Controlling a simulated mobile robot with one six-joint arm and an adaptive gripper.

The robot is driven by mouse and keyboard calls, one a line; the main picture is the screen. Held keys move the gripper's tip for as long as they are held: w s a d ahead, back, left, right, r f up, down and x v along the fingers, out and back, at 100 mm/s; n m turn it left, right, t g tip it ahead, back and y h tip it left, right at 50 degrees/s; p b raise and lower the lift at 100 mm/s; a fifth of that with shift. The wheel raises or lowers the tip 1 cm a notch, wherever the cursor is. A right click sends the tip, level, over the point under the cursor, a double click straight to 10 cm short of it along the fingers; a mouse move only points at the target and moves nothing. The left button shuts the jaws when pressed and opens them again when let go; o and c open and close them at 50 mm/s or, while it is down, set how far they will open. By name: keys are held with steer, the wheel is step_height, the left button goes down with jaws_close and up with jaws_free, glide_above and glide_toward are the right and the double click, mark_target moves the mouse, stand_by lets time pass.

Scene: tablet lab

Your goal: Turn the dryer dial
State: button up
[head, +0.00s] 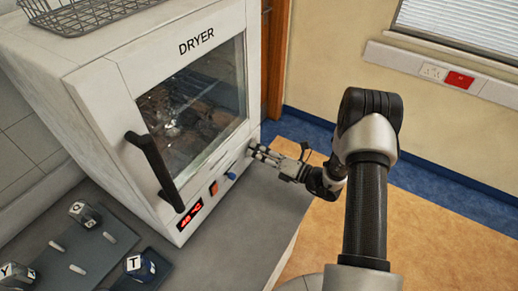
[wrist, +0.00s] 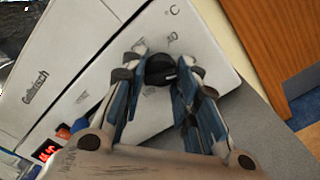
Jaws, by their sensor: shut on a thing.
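The white dryer (head: 118,72) stands on the grey bench at the left of the head view, with its door closed. The black dial (wrist: 160,68) is on its lower front panel, at the right end. In the wrist view, marks and a °C sign are printed around the dial. My gripper (wrist: 158,78) is shut on the dial, a finger on each side of it. In the head view my gripper (head: 254,151) reaches the panel from the right, and its fingers hide most of the dial.
Left of the dial are a blue knob (head: 231,176), an orange switch (head: 214,188) and a red lit display (head: 192,215). The black door handle (head: 155,170) sticks out. Trays with lettered blocks (head: 140,266) lie at the lower left. A wire basket (head: 80,12) is on top.

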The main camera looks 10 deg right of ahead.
steer(key=shift+m, duration=0.6)
steer(key=o, duration=1.1)
steer(key=v, duration=1.2)
